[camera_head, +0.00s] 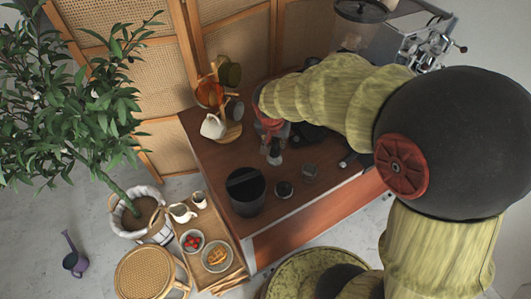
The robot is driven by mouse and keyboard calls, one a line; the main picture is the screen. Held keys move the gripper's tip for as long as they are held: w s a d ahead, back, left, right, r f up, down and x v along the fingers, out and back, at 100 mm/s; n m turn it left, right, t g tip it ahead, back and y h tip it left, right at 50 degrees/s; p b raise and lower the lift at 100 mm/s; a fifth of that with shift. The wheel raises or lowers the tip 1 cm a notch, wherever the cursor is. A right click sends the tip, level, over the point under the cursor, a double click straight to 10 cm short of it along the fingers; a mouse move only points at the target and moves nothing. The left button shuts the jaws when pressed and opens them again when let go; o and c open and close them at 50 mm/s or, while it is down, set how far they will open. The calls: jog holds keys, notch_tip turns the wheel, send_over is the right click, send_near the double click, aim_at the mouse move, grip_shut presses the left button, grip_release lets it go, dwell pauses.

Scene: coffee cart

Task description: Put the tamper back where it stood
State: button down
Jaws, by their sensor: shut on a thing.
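My gripper (274,146) points down over the wooden cart top, partly hidden by my own arm. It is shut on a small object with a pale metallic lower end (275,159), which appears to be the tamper. The held object is close above or touching the cart top; I cannot tell which. Its upper part is hidden by the fingers. The spot where the tamper stood is not clearly marked in this view.
A black bin (246,193), a small dark round item (284,190) and a small metal cup (309,172) stand in front of the gripper. A dark handled item (349,159) lies right. A mug tree (229,132) stands left; the espresso machine (412,38) is behind.

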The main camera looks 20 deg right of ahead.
jog(key=w+a+f+b, duration=0.1)
jog(key=w+a+f, duration=0.1)
jog(key=f, duration=0.6)
jog(key=shift+w, duration=0.65)
jog(key=shift+f, duration=0.1)
jog(key=c, duration=1.6)
grip_release()
jog(key=shift+o, duration=0.3)
